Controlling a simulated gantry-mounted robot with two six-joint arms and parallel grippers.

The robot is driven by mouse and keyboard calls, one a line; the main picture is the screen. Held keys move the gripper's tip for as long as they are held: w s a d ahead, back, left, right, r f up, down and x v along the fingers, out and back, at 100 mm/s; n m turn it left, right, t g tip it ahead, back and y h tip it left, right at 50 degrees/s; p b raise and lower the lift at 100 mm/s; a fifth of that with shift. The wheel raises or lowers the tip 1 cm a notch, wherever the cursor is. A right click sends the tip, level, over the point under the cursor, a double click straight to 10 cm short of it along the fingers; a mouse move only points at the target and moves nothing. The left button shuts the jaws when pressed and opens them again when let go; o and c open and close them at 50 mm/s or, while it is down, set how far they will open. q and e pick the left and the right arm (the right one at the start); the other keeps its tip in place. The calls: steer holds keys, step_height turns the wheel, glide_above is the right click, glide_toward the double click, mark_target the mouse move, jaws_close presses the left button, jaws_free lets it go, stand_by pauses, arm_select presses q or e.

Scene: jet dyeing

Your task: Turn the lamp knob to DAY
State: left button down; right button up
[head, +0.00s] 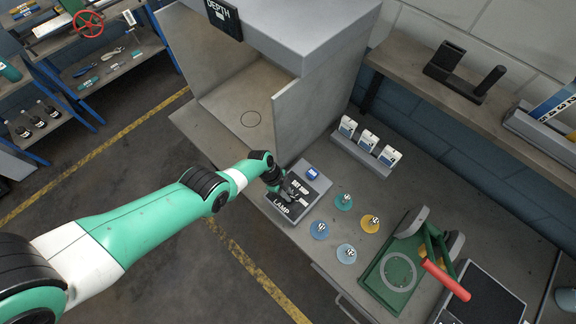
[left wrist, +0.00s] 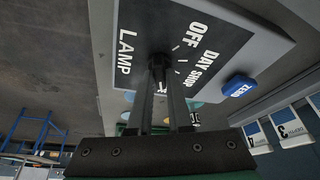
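The lamp panel (head: 284,209) is a grey box with a black label face at the front corner of the bench, beside the booth. In the left wrist view its face (left wrist: 205,20) reads LAMP, OFF, DAY and SHOP, with tick marks beside the dark lamp knob (left wrist: 159,61). My left gripper (head: 283,196) is at the panel face. In the left wrist view its fingertips (left wrist: 160,72) are on either side of the knob and appear closed on it. The fingers hide much of the knob, so I cannot tell where it points. My right gripper is not in view.
A blue ZERO button (head: 313,173) sits on the panel's far end. Several coloured discs, including a yellow one (head: 371,223), lie right of the panel. A green press with a red handle (head: 445,279) stands farther right. The grey booth (head: 304,107) rises behind.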

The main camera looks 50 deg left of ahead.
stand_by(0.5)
arm_select(q)
steer(key=shift+s+d+r+n+y+p, duration=0.1)
steer(key=shift+n+y+p, duration=0.2)
steer(key=shift+n+p, duration=0.5)
steer(key=n+t+p, duration=0.1)
steer(key=n, duration=0.1)
steer(key=shift+n+y, duration=0.3)
steer(key=n+p, duration=0.1)
steer(key=n, duration=0.1)
steer(key=shift+d+n+t+y, duration=0.1)
steer(key=shift+n+t+y, duration=0.3)
steer(key=n+y, duration=0.1)
steer(key=n, duration=0.1)
steer(key=shift+n, duration=0.3)
steer(key=n, duration=0.1)
steer(key=n+y, duration=0.1)
steer(key=n, duration=0.1)
steer(key=shift+d+n, duration=0.2)
steer(key=shift+n, duration=0.1)
steer(key=shift+n+y+b, duration=0.55)
steer(key=shift+n+y, duration=0.55)
steer(key=shift+n, duration=1.2)
steer(key=c, duration=0.8)
jaws_free()
steer(key=shift+c, duration=0.2)
